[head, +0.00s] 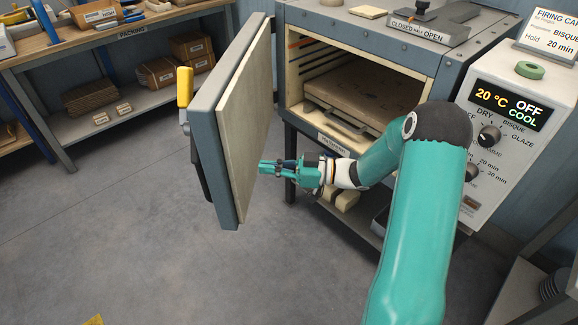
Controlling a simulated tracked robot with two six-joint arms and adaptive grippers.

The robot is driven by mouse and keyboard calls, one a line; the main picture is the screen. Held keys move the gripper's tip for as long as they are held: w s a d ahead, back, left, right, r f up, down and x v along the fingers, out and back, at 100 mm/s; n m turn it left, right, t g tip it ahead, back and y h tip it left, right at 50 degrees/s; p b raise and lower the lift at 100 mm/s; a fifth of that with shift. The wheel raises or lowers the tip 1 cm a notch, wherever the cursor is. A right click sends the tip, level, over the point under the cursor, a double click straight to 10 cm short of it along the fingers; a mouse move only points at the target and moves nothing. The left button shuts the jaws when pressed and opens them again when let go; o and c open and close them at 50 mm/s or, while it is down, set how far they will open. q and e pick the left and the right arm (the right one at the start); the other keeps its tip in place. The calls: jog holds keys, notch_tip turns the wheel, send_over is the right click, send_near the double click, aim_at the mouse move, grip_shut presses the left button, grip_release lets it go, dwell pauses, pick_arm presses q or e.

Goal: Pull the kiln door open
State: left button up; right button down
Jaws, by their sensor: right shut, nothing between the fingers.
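The kiln (351,38) stands at the upper middle with its front open. Its door (232,130) is swung out to the left, wide of the opening, with its cream inner face towards the right. A yellow handle (184,87) shows on the door's far left side. My right gripper (263,168) is shut and empty, level with the lower part of the door's inner face. Its fingertips are at or very near that face; I cannot tell whether they touch. My left gripper is not in view.
Inside the kiln lies a brown shelf slab (365,98). A control panel (508,103) reading 20 °C, OFF, COOL is at the right. A packing bench (120,37) with boxes stands at the upper left. The grey floor (110,230) at the lower left is mostly clear.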

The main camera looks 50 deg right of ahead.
aim_at(237, 165)
jog(key=x, duration=0.5)
jog(key=shift+w+p, duration=0.1)
jog(key=shift+p, duration=0.3)
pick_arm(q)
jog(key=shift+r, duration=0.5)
pick_arm(e)
jog(key=shift+a, duration=0.1)
jog(key=shift+w, duration=0.1)
